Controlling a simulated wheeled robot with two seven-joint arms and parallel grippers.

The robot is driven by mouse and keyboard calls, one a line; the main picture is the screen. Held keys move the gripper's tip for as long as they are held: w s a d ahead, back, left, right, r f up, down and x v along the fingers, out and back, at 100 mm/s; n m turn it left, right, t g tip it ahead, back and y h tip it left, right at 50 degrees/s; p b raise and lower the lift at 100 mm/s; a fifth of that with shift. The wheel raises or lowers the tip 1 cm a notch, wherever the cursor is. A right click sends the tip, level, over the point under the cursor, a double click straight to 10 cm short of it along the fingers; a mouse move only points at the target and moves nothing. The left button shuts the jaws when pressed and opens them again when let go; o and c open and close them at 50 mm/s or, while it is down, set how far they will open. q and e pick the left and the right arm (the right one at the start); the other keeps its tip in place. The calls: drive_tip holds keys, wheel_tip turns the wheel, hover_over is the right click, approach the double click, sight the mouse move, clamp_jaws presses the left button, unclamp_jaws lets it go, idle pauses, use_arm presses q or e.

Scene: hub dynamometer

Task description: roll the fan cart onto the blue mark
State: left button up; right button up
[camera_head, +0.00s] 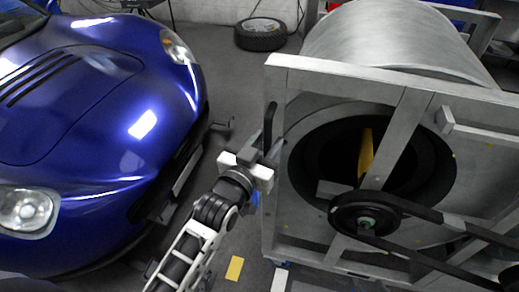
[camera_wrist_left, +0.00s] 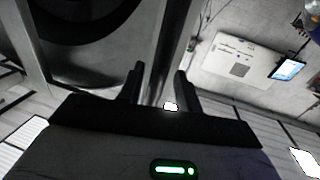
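The fan cart (camera_head: 278,200) is a grey metal frame around a large round drum fan, at the right of the head view. A dark upright handle-like bar (camera_head: 270,118) is on its left post. My left gripper (camera_head: 268,148) is at this post, just below the bar. In the left wrist view its two dark fingers (camera_wrist_left: 160,82) stand apart, with the cart's metal post showing behind the gap. I see nothing clearly held, and contact cannot be told. A small blue patch (camera_head: 256,197) shows beside my wrist; I cannot tell whether it is the blue mark. My right gripper is out of view.
A blue car (camera_head: 95,120) fills the left side, close to my left arm. A tyre (camera_head: 261,33) lies on the floor at the back. A yellow floor mark (camera_head: 234,268) lies near the front. Grey floor is open between car and cart towards the back.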

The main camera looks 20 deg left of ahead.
use_arm(q)
drive_tip(key=s+a, duration=0.2)
drive_tip(key=s, duration=1.3)
drive_tip(key=shift+s+a+b, duration=0.2)
drive_tip(key=shift+s+b, duration=0.15)
